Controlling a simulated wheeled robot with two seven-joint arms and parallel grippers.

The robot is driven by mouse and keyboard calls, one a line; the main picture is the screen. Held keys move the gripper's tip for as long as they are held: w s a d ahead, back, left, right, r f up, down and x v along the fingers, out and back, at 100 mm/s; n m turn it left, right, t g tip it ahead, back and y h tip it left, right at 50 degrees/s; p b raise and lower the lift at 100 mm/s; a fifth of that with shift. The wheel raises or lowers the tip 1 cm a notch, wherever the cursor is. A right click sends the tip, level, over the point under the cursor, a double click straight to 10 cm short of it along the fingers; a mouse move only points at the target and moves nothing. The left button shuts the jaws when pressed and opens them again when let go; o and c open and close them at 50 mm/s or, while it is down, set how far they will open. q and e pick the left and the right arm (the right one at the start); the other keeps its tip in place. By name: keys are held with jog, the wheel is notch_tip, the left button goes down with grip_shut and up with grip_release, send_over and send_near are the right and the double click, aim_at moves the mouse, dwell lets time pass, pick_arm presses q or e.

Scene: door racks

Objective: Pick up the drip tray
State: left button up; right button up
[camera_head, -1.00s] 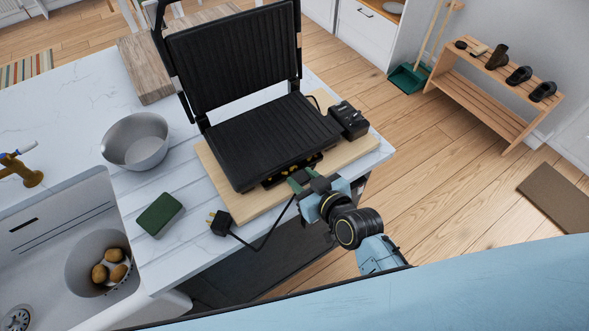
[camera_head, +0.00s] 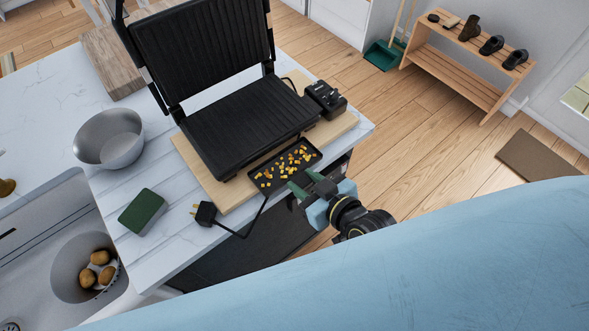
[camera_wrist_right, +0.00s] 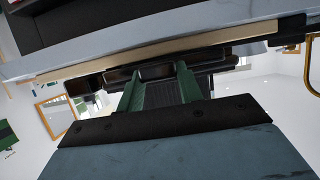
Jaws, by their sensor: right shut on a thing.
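The drip tray (camera_head: 284,168) is a small dark rectangular tray with yellow and orange bits in it. It sticks out at the front of the open black grill (camera_head: 245,128), over the edge of the wooden board. My right gripper (camera_head: 306,186) is shut on the tray's near edge, its green fingertips at the front rim. In the right wrist view the green fingers (camera_wrist_right: 161,88) reach up to a dark part, and the tray's contents are not visible there. My left gripper is not in view.
The wooden board (camera_head: 218,188) lies on the white counter. A plug (camera_head: 205,213) with its cord, a green sponge (camera_head: 143,212) and a grey bowl (camera_head: 109,138) are to the left. A black power block (camera_head: 326,98) stands right of the grill. Open floor lies beyond the counter's right side.

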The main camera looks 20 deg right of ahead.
jog(key=s+d+b, duration=0.1)
jog(key=s+d, duration=0.2)
jog(key=s, duration=0.7)
jog(key=shift+d, duration=0.35)
